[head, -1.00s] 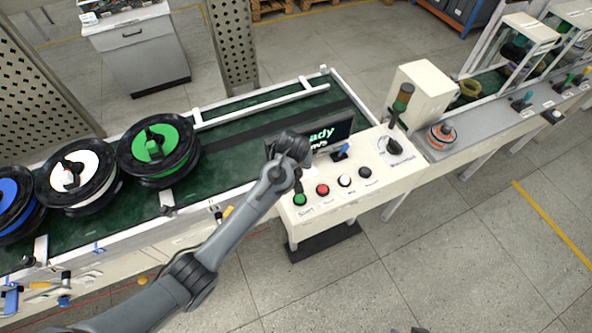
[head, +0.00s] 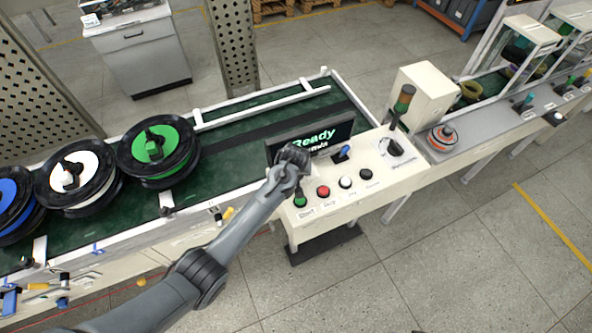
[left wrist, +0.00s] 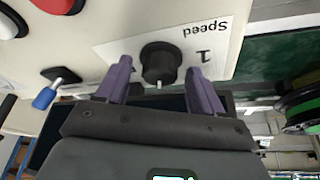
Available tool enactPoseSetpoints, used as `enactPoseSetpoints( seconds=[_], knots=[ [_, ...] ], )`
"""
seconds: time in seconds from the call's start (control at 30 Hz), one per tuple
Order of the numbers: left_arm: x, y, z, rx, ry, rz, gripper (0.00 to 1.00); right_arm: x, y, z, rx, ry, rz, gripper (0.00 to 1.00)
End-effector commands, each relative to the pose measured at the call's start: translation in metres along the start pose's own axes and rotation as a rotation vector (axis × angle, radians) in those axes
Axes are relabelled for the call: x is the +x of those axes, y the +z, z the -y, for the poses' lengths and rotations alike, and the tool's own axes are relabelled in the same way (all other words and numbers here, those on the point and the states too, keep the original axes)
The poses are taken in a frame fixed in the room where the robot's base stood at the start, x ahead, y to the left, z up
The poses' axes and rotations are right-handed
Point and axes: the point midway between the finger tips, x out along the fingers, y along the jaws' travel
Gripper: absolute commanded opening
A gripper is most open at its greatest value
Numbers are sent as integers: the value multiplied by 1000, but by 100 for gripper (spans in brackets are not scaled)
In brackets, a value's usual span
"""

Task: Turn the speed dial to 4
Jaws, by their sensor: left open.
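The speed dial (left wrist: 158,62) is a round black knob on a white label in the left wrist view. The word "Speed" and a "1" appear upside down beside it. A short white mark shows at the knob's lower edge. My left gripper (left wrist: 158,72) is open, its two purple fingers on either side of the knob with gaps visible. In the head view my left wrist (head: 293,160) is over the left end of the white control panel (head: 370,195) and hides the dial. My right gripper is not in view.
A screen (head: 318,136) reading "Ready" stands behind my wrist. Green (head: 300,201), red (head: 323,191), white (head: 345,181) and black (head: 366,174) buttons line the panel's front. A blue-tipped toggle (left wrist: 45,97) is near the fingers. Spools (head: 158,150) sit on the conveyor at left.

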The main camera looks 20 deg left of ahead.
Motion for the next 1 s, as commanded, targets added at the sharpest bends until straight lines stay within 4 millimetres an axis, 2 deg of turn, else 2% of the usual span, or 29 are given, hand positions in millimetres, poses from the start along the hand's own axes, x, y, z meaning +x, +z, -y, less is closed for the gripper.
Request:
enactPoseSetpoints(
  seconds=[0.07,0.43,0.57,0.8,1.0],
  knots=[
    [0,0,0,0,0,0,67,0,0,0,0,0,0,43],
    [0,0,0,0,0,0,11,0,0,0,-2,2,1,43],
    [-3,-1,1,28,11,2,11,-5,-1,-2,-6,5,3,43],
    [-4,-2,4,269,111,5,11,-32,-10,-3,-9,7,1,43],
    [0,0,4,384,158,3,11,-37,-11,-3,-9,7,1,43]
  ],
)
